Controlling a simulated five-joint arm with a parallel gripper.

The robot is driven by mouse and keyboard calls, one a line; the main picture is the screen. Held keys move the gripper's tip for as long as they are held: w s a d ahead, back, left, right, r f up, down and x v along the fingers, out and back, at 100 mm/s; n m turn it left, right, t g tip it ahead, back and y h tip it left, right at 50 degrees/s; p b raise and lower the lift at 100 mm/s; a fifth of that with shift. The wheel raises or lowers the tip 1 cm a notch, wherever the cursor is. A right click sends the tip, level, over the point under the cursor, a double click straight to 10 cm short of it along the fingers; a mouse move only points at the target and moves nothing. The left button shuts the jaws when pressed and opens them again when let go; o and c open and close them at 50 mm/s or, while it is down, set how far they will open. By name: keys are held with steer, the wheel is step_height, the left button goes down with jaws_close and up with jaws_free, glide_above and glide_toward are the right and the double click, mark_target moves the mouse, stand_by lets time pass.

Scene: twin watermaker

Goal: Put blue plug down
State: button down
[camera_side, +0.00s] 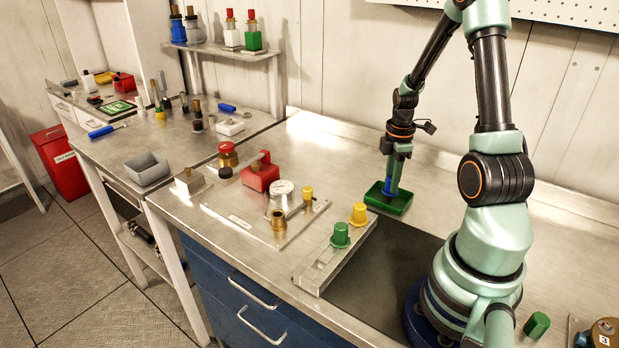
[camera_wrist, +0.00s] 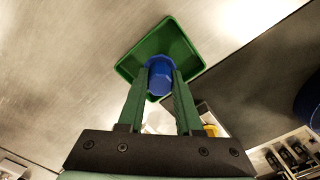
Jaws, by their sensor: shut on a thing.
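The blue plug (camera_wrist: 159,76) is between the two green fingers of my gripper (camera_wrist: 160,90) in the wrist view. The fingers are shut on it. The green tray (camera_wrist: 178,45) lies directly beyond the plug in that view. In the side view my gripper (camera_side: 392,188) points straight down over the green tray (camera_side: 398,205), with the blue plug (camera_side: 391,192) at its tips, low at the tray. I cannot tell whether the plug touches the tray floor.
A clear rack (camera_side: 318,272) holds a green plug (camera_side: 340,235) and a yellow plug (camera_side: 358,213) left of the tray. A metal plate with brass fittings and a red block (camera_side: 261,175) lies farther left. A loose green plug (camera_side: 537,325) is at front right. The bench behind the tray is clear.

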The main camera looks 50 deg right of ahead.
steer(key=c, duration=0.6)
jaws_free()
step_height(320, 180, up, 12)
steer(key=shift+w+a+r+m+t, duration=0.8)
steer(key=shift+a+r+m, duration=0.7)
steer(key=shift+a, duration=3)
steer(key=shift+w+a+r+m+t, duration=0.45)
steer(key=shift+a+r+m+t, duration=0.85)
steer(key=shift+a, duration=3.25)
steer(key=shift+w+a+r+m+t, duration=0.7)
steer(key=shift+a+r+m, duration=1)
steer(key=shift+a, duration=2.8)
